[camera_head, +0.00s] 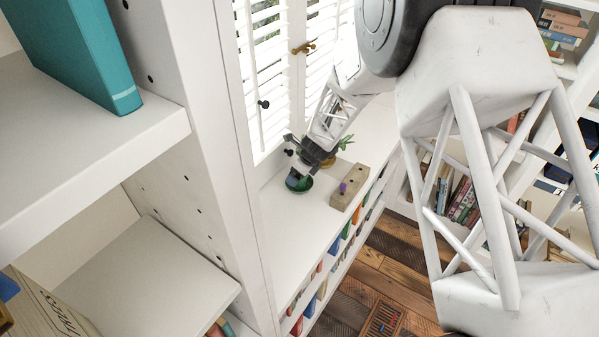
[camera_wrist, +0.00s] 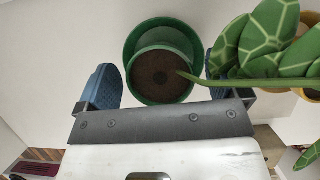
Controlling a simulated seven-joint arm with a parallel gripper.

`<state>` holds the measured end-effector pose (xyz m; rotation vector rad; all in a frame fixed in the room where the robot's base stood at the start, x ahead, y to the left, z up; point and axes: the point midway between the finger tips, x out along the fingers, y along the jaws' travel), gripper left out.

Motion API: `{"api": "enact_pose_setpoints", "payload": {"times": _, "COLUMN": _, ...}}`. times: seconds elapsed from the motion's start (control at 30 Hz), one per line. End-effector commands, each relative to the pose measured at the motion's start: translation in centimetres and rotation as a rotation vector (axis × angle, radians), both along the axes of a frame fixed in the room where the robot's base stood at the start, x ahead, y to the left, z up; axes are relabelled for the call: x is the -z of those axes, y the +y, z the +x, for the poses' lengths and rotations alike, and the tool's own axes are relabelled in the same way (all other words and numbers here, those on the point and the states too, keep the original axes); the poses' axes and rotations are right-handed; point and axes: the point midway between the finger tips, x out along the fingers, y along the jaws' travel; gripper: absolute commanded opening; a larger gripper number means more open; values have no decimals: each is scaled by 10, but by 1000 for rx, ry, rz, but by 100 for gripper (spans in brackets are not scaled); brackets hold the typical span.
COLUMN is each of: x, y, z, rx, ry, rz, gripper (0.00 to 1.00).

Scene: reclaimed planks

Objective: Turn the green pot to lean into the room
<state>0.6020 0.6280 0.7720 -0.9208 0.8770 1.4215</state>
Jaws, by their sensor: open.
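The green pot (camera_wrist: 150,95) stands on the white sill, its dark soil facing up in the wrist view. A green saucer (camera_wrist: 133,50) shows around its far side. The plant's stem leans right from the soil to several large patterned leaves (camera_wrist: 262,40). My gripper (camera_wrist: 162,75) is open, with one blue finger on each side of the pot. In the head view a green rim (camera_head: 298,184) shows below my gripper (camera_head: 303,173), which hides much of the pot.
A pale block (camera_head: 340,202) with a purple item (camera_head: 343,187) on it lies right of the pot. A shuttered window (camera_head: 275,85) rises behind. Another plant in an orange-yellow pot (camera_wrist: 313,95) is at the wrist view's right edge. The sill's near left is clear.

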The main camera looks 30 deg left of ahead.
Motion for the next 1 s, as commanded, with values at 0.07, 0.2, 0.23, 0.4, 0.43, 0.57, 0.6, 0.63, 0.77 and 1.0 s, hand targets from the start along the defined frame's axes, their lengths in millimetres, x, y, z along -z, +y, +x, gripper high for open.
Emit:
{"api": "enact_pose_setpoints", "payload": {"times": 0.07, "x": 1, "y": 0, "z": 0, "rx": 0, "ry": 1, "rz": -1, "gripper": 93}}
{"api": "enact_pose_setpoints", "payload": {"times": 0.2, "x": -2, "y": -1, "z": 0, "rx": 0, "ry": 0, "rz": 0, "gripper": 93}}
{"api": "enact_pose_setpoints", "payload": {"times": 0.23, "x": -3, "y": -1, "z": 0, "rx": 0, "ry": 0, "rz": 0, "gripper": 93}}
{"api": "enact_pose_setpoints", "payload": {"times": 0.4, "x": -15, "y": -7, "z": 1, "rx": -1, "ry": -1, "rz": 0, "gripper": 93}}
{"api": "enact_pose_setpoints", "payload": {"times": 0.43, "x": -18, "y": -8, "z": 1, "rx": -1, "ry": -1, "rz": 0, "gripper": 93}}
{"api": "enact_pose_setpoints", "payload": {"times": 0.57, "x": -33, "y": -14, "z": 2, "rx": 1, "ry": -2, "rz": 1, "gripper": 93}}
{"api": "enact_pose_setpoints", "payload": {"times": 0.6, "x": -38, "y": -16, "z": 2, "rx": 1, "ry": -2, "rz": 1, "gripper": 93}}
{"api": "enact_pose_setpoints", "payload": {"times": 0.63, "x": -41, "y": -18, "z": 1, "rx": 0, "ry": -2, "rz": 1, "gripper": 93}}
{"api": "enact_pose_setpoints", "payload": {"times": 0.77, "x": -55, "y": -25, "z": 1, "rx": 0, "ry": 0, "rz": 1, "gripper": 93}}
{"api": "enact_pose_setpoints", "payload": {"times": 1.0, "x": -70, "y": -31, "z": 2, "rx": 0, "ry": -1, "rz": 0, "gripper": 93}}
